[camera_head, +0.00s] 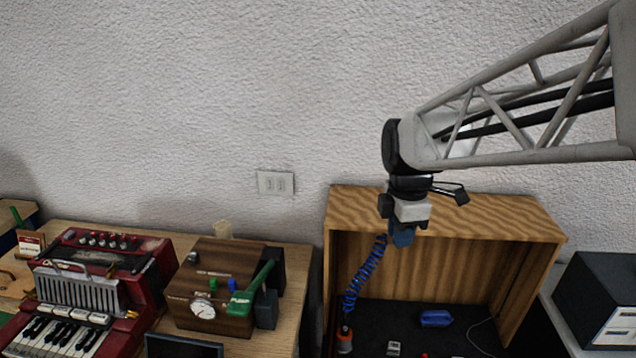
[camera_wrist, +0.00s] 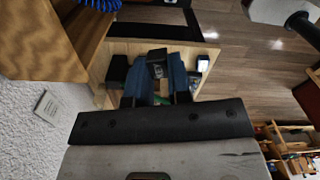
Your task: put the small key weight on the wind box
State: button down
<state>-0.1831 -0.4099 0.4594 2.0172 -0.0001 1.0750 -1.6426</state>
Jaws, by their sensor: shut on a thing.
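My gripper (camera_head: 402,237) hangs in front of the top edge of the open wooden cabinet in the head view, fingers pointing down. In the wrist view its blue fingers are shut on a small dark block with pale lettering, which I take for the small key weight (camera_wrist: 157,64). The weight cannot be made out in the head view. The likely wind box (camera_head: 225,256) is a dark brown wooden box on the left table, with a round gauge on its front and a green lever at its right. My gripper is well to the right of it and higher.
The open cabinet (camera_head: 440,207) holds a blue object (camera_head: 435,318) and a small grey block (camera_head: 393,348). A blue coiled hose (camera_head: 366,272) hangs inside it. A red accordion (camera_head: 100,262) stands left of the wind box. A black unit (camera_head: 595,295) stands far right.

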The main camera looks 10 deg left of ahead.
jog(key=w+a+n, duration=0.2)
jog(key=w+a, duration=0.5)
jog(key=a, duration=0.5)
jog(key=n, duration=0.4)
send_over(214, 265)
notch_tip(214, 265, down, 8)
jog(key=f, duration=0.1)
jog(key=shift+f, duration=0.2)
jog(key=shift+f, duration=3.1)
jog(key=shift+f, duration=0.1)
jog(key=shift+f, duration=1.8)
